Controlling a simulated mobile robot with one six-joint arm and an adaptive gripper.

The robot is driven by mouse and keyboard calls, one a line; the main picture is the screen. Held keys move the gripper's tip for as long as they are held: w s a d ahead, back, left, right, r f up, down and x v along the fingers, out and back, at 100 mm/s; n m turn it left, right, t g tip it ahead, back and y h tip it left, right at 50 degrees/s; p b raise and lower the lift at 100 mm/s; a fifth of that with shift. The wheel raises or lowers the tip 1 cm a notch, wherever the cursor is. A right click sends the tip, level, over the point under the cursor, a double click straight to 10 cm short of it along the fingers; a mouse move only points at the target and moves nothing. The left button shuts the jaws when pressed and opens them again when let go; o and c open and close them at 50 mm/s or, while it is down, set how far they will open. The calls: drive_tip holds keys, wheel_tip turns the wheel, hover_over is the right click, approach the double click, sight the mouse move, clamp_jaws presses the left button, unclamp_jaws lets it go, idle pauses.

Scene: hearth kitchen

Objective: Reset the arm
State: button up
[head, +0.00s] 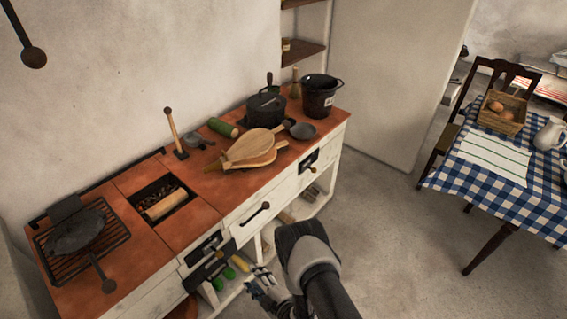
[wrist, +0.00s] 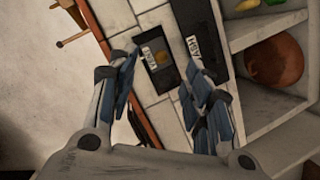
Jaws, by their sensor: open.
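My gripper (head: 262,283) is in front of the white lower front of the counter, at the bottom middle of the head view. My arm reaches to it from the lower right. In the wrist view my gripper (wrist: 162,82) has its two blue-grey fingers spread wide, with nothing held between them. Beyond the fingers is the white counter front, tilted in the picture, with dark labelled panels (wrist: 193,45). I cannot tell how close the fingertips are to that front.
The red-tiled counter (head: 130,262) carries a grill pan (head: 75,232), bellows (head: 250,150), a black pot (head: 265,108) and a dark bucket (head: 320,97). Open shelves lie below. A checked-cloth table (head: 450,177) and chair (head: 487,90) stand right. The floor (head: 380,235) between is clear.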

drive_tip(key=w+d+r+m+g+h, duration=0.1)
drive_tip(key=w+d+r+m+h, duration=0.25)
drive_tip(key=w+r, duration=0.55)
drive_tip(key=w+d+r+m+h, duration=0.2)
drive_tip(key=w+d+r, duration=0.3)
drive_tip(key=r, duration=0.9)
drive_tip(key=s+d+r+m+h, duration=0.25)
drive_tip(key=d+r, duration=0.25)
drive_tip(key=r, duration=0.6)
drive_tip(key=s+d+r+m+g+h, duration=0.1)
drive_tip(key=s+d+r+m+g, duration=0.2)
drive_tip(key=s+r, duration=0.35)
drive_tip(key=s+d+r+m, duration=0.4)
drive_tip(key=s+d+r, duration=0.15)
drive_tip(key=s, duration=0.25)
drive_tip(key=s+r+m+g, duration=0.1)
drive_tip(key=s+m, duration=0.1)
drive_tip(key=s, duration=0.7)
drive_tip(key=s+d+r+m+g, duration=0.1)
drive_tip(key=s+r+m, duration=0.1)
drive_tip(key=s, duration=0.8)
drive_tip(key=shift+s+d+g+h, duration=0.2)
drive_tip(key=shift+s+g+h, duration=0.1)
drive_tip(key=shift+g, duration=0.1)
